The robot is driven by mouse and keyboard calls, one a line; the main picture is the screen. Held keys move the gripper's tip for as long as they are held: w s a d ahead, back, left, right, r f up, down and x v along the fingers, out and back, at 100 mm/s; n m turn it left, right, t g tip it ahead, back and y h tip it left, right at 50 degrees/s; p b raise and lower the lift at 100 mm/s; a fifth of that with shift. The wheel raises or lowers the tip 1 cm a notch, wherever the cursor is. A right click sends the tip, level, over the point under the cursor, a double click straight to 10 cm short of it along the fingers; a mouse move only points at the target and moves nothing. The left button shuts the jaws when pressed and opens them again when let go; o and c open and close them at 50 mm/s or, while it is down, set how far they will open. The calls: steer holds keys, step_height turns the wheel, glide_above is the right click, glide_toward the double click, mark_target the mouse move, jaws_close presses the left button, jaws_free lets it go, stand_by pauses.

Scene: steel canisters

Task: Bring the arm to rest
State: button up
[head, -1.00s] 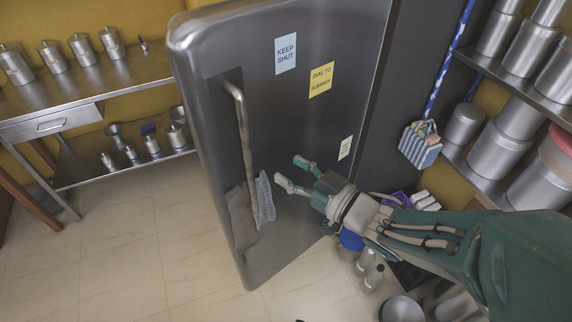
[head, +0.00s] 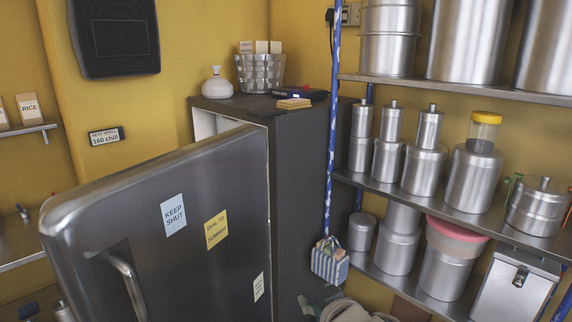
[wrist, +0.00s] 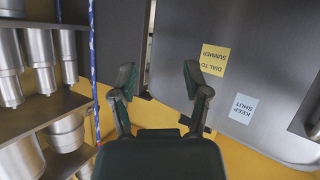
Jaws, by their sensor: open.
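My gripper (wrist: 158,82) is open in the wrist view, its two green and grey fingers spread with nothing between them. In the head view only a small part of my arm's end shows at the bottom edge, below the striped bag; the rest is out of frame. The steel fridge door (head: 160,215) stands ajar at lower left in the head view, with a strip of pale interior showing behind its top edge. The door (wrist: 245,65) also shows upside down in the wrist view, beyond the fingers. No contact with it is visible.
Steel shelves (head: 455,88) full of canisters stand at right. A blue patterned pole (head: 332,150) and a striped bag (head: 329,262) are between them and the dark fridge cabinet (head: 300,190). A basket (head: 260,72) and a white vase (head: 217,86) stand on the fridge top.

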steer(key=s+d+m+g+h, duration=0.2)
steer(key=s+d+g, duration=0.1)
steer(key=s+d, duration=0.2)
steer(key=s+d+m+g+h, duration=0.1)
steer(key=s+d+m+g, duration=0.2)
steer(key=s, duration=0.7)
steer(key=shift+s+d+f+m+g+h, duration=0.3)
steer(key=shift+d+f+g+h, duration=0.15)
steer(key=shift+d, duration=0.4)
